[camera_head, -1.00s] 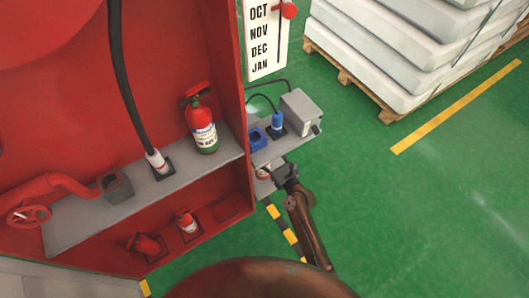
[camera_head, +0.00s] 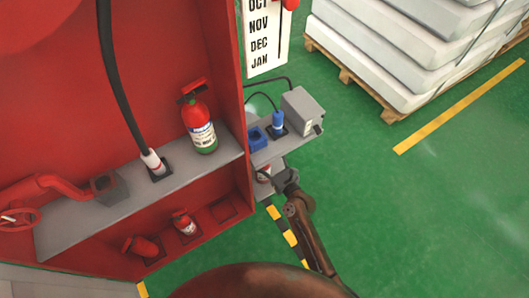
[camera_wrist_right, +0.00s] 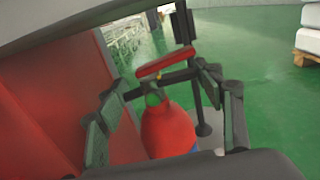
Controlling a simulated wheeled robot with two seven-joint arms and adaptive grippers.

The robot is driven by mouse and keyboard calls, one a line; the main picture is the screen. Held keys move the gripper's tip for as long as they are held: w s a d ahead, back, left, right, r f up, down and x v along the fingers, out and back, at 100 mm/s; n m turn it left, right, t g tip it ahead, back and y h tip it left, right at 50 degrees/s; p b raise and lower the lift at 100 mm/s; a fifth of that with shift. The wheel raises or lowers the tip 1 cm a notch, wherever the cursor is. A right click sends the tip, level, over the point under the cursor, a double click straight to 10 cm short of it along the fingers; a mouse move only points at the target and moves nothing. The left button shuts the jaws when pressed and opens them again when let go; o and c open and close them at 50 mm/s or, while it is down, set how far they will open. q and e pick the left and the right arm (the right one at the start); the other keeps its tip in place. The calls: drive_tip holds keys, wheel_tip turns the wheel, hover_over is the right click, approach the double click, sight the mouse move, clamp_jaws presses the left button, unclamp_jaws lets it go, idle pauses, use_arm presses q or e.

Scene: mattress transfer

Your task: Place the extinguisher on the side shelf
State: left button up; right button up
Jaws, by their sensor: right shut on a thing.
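My right gripper (camera_head: 284,180) is at the lower side shelf (camera_head: 272,163), just right of the red cabinet. It is shut on a red extinguisher (camera_wrist_right: 167,132), which shows between its fingers in the right wrist view with its neck and handle up. In the head view only a small red and white part of that extinguisher (camera_head: 264,175) shows, at the lower side shelf; whether it rests there I cannot tell. My left gripper is not in view.
The red cabinet (camera_head: 150,90) holds a larger extinguisher (camera_head: 199,120), a hose and several red fittings. Above the lower side shelf, an upper shelf carries a grey box (camera_head: 302,110) and blue plugs.

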drive_tip(key=o, duration=2.1)
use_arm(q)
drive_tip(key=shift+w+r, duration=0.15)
use_arm(e)
drive_tip(key=shift+s+d+r, duration=0.1)
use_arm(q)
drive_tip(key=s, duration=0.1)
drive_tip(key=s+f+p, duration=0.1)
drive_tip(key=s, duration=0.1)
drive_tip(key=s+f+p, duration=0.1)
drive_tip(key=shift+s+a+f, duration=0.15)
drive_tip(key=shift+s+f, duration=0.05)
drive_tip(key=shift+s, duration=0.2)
use_arm(e)
drive_tip(key=v, duration=1.1)
drive_tip(key=shift+s+d, duration=0.2)
drive_tip(key=shift+s, duration=0.15)
